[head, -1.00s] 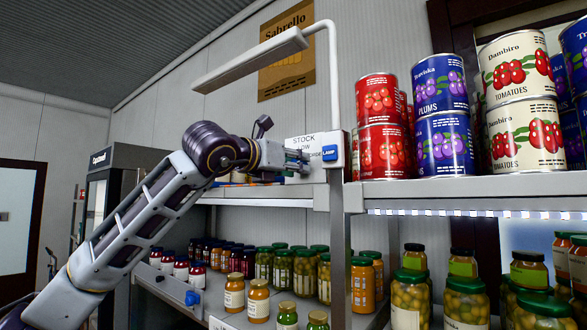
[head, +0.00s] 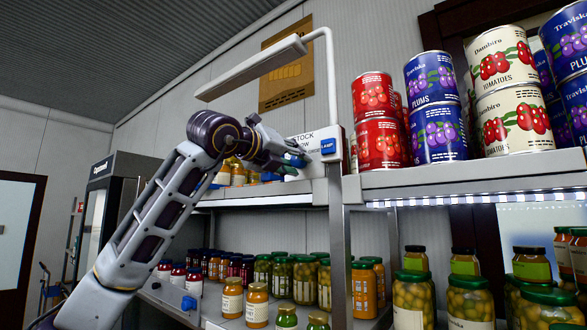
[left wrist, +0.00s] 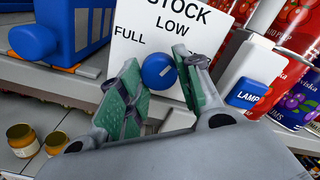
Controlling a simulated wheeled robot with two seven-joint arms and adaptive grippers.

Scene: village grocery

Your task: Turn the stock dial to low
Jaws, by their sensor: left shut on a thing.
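The stock dial is a round blue knob (left wrist: 158,71) on a white panel (left wrist: 205,12) printed STOCK, LOW and FULL, seen in the left wrist view. A small pale mark shows on the right part of the knob; I cannot tell exactly where it points. My left gripper (left wrist: 157,76) has its green-padded fingers on both sides of the knob and is shut on it. In the head view the left gripper (head: 284,156) is at the panel (head: 304,136) on the shelf post and hides the dial. My right gripper is not in view.
A blue LAMP switch (head: 328,146) sits just right of the dial panel, under a lamp arm (head: 252,68). Red cans (head: 378,143) and plum cans (head: 438,133) stand close on the right. Jars (head: 306,280) fill the shelf below.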

